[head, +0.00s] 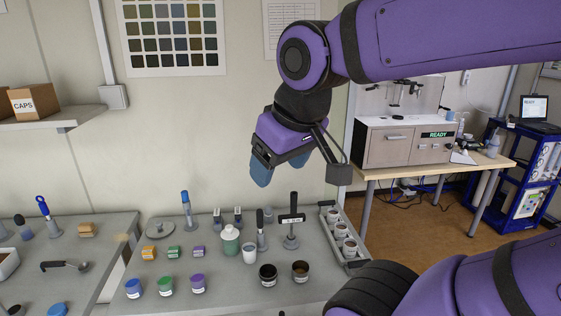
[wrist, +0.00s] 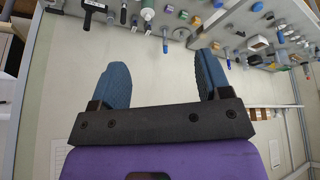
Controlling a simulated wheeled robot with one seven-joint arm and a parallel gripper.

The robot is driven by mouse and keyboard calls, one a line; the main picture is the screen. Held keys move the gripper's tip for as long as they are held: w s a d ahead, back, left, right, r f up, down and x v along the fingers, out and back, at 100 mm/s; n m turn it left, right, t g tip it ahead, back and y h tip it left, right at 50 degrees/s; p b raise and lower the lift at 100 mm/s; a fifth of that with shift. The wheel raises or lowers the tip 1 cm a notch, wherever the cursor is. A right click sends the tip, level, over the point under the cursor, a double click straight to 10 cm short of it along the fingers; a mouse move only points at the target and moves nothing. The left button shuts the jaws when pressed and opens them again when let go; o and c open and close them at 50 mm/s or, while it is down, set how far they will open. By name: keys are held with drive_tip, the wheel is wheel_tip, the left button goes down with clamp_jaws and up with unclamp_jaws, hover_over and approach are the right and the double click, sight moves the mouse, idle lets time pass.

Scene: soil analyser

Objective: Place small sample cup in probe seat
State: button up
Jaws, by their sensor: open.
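My gripper (head: 276,170) hangs in the air above the back of the grey bench, near the wall, empty. In the wrist view (wrist: 164,78) its two blue fingers stand wide apart with only wall between them. Several small white cups with dark contents, such as one cup (head: 338,230), stand in a row in a grey tray (head: 358,263) at the bench's right end. A separate white cup (head: 249,253) stands mid-bench. I cannot tell which is the small sample cup. The analyser (head: 400,143) with a lit READY display is on the far right table; no probe seat can be made out.
A green-white bottle (head: 230,240), a black stand (head: 291,228), open dark jars (head: 268,274) and coloured lidded pots (head: 166,286) crowd the bench. A wooden table (head: 440,171) and a blue cart (head: 510,180) stand right. Floor shows between bench and table.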

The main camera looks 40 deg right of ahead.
drive_tip(key=shift+o, duration=0.4)
drive_tip(key=shift+s+a+r+t, duration=0.3)
drive_tip(key=shift+s+r, duration=0.05)
drive_tip(key=shift+s, duration=0.05)
drive_tip(key=g, duration=0.2)
hover_over(250, 253)
drive_tip(key=d, duration=0.1)
wheel_tip(250, 253, down, 39)
drive_tip(key=x, duration=0.3)
drive_tip(key=s+x, duration=0.1)
drive_tip(key=x, duration=0.1)
drive_tip(key=shift+w+f, duration=0.1)
drive_tip(key=shift+f, duration=0.3)
drive_tip(key=shift+x, duration=2.7)
drive_tip(key=shift+w+a, duration=0.1)
drive_tip(key=shift+a, duration=0.05)
